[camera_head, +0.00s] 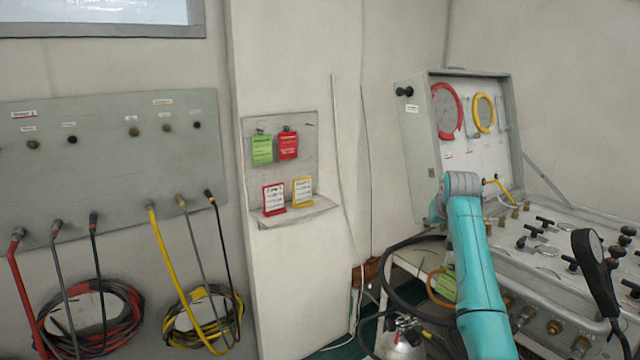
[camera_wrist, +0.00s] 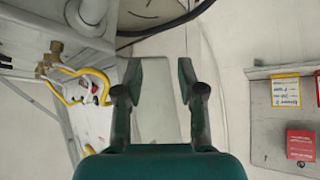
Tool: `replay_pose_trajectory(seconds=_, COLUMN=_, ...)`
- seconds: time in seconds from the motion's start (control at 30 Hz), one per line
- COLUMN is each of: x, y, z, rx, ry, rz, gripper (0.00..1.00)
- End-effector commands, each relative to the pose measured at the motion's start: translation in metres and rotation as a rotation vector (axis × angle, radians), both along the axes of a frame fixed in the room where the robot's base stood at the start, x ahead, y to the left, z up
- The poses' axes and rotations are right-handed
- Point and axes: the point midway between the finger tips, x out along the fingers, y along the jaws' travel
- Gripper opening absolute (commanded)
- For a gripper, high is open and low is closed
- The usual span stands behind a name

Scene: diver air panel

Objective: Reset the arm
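My arm, teal with a grey joint at its top, rises in front of the open panel case (camera_head: 432,150) in the head view. My gripper is hidden behind the arm there. In the wrist view my gripper (camera_wrist: 160,75) shows two dark green fingers spread apart. The fingers touch nothing that I can see.
A valve console (camera_head: 560,290) with a black handset (camera_head: 590,262) lies right of the arm. A tag board (camera_head: 310,130) with a shelf (camera_head: 292,215) is on the wall. Red and yellow hose coils (camera_head: 125,300) hang at left. Black hoses loop beside the arm.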

Motion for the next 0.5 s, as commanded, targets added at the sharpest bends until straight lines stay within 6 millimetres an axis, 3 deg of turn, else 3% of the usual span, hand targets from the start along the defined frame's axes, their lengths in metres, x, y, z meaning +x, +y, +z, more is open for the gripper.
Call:
replay_pose_trajectory(seconds=0.27, x=-0.018, y=0.014, z=-0.097, rx=0.000, ry=-0.035, rz=0.007, gripper=0.39)
replay_pose_trajectory(seconds=0.5, x=-0.056, y=0.030, z=-0.196, rx=-0.002, ry=-0.087, rz=0.014, gripper=0.39)
